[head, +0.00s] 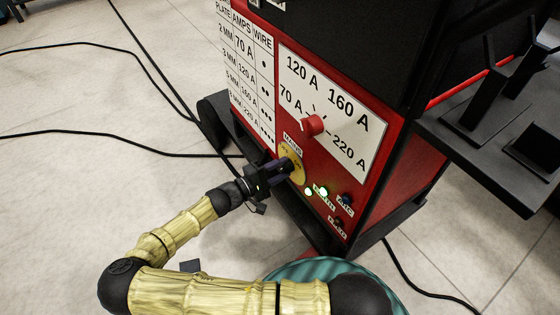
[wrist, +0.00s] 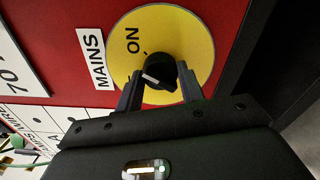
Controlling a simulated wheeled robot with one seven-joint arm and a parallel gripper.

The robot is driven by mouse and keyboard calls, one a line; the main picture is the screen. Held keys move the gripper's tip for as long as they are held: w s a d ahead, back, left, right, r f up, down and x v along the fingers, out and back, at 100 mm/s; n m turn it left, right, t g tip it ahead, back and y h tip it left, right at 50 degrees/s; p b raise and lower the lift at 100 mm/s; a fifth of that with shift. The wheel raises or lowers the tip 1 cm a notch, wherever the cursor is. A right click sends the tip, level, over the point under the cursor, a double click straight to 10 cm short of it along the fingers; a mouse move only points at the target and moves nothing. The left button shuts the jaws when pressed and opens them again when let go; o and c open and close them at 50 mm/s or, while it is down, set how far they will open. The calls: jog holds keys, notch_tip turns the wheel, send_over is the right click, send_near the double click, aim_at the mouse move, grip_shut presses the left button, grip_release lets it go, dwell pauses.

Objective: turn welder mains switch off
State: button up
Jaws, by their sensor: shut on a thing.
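The mains switch is a black knob (wrist: 158,72) with a pale pointer mark, on a round yellow plate (wrist: 200,38) marked ON, beside a MAINS label (wrist: 92,58). The yellow plate also shows in the head view (head: 297,164), partly hidden by my gripper. My gripper (head: 286,165) reaches the welder's red front panel (head: 262,148) from the left. In the wrist view its two fingers (wrist: 159,88) are on either side of the knob, shut on it. Any OFF mark is hidden or out of view.
A red amps dial (head: 312,126) sits above the switch on a white scale. Green lamps (head: 323,192) glow to its lower right, beside small labels. A black shelf (head: 490,130) juts out at right. Dark cables (head: 110,141) cross the tiled floor at left.

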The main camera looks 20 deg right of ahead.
jog(key=n+p, duration=0.1)
jog(key=p, duration=0.2)
jog(key=n+p, duration=0.2)
jog(key=p, duration=0.1)
jog(key=shift+r+n, duration=0.3)
jog(key=n+p, duration=0.3)
jog(key=p, duration=0.1)
jog(key=shift+f+n, duration=0.1)
jog(key=shift+n, duration=0.2)
jog(key=n+p, duration=0.3)
jog(key=shift+f+n, duration=0.1)
jog(key=shift+n, duration=0.2)
jog(key=shift+f+n+p, duration=0.15)
jog(key=shift+n+p, duration=0.9)
jog(key=shift+n, duration=0.95)
jog(key=o, duration=1)
jog(key=shift+a, duration=0.1)
jog(key=p+v, duration=0.1)
jog(key=v, duration=1.6)
jog(key=shift+a+p, duration=0.15)
jog(key=shift+p, duration=0.15)
